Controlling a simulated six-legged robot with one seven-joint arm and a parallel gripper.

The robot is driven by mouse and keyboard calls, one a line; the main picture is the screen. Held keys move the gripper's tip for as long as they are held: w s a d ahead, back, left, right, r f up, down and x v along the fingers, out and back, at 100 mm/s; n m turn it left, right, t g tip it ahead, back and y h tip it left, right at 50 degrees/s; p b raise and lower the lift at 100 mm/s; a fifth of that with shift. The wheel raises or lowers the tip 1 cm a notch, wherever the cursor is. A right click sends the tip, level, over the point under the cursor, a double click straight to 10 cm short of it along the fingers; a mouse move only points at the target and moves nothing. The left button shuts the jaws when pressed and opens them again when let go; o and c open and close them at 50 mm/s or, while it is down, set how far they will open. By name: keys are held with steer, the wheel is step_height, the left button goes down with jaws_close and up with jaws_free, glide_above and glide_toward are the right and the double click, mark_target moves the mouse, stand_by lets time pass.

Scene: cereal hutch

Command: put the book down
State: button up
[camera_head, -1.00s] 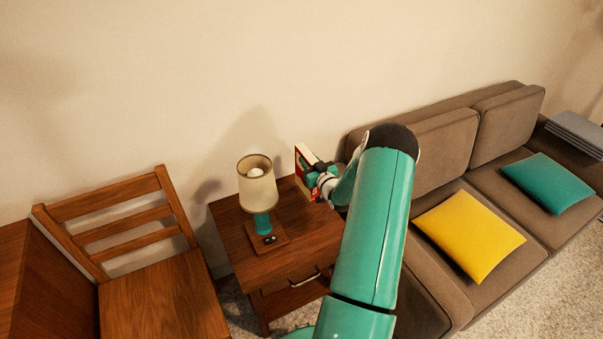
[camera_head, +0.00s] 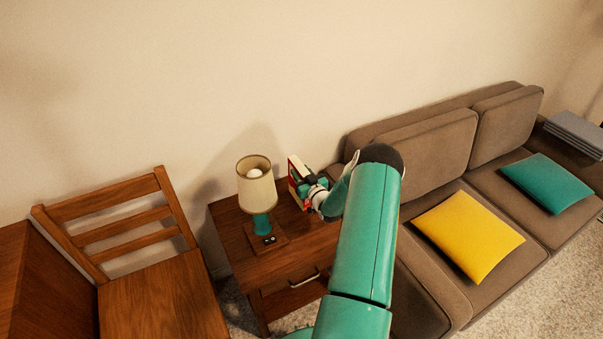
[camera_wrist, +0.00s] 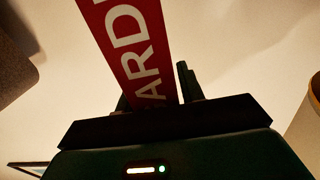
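The book (camera_head: 294,181) has a red cover with a pale part and stands upright, at or just above the right back of the wooden side table (camera_head: 234,236). I cannot tell whether it touches the tabletop. My gripper (camera_head: 309,190) is at the book's right side and appears shut on it. In the wrist view the book's red spine (camera_wrist: 133,45) with white letters rises from between the fingers (camera_wrist: 157,95). The lower end of the book is hidden there by the gripper.
A table lamp (camera_head: 257,190) with a cream shade and teal base stands just left of the book. A brown sofa (camera_head: 440,150) with yellow (camera_head: 470,236) and teal (camera_head: 547,183) cushions is on the right. A wooden chair (camera_head: 160,300) is on the left.

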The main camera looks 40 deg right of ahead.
steer(key=shift+o, duration=1.1)
steer(key=shift+r, duration=0.2)
steer(key=v, duration=1.2)
steer(key=shift+r, duration=0.15)
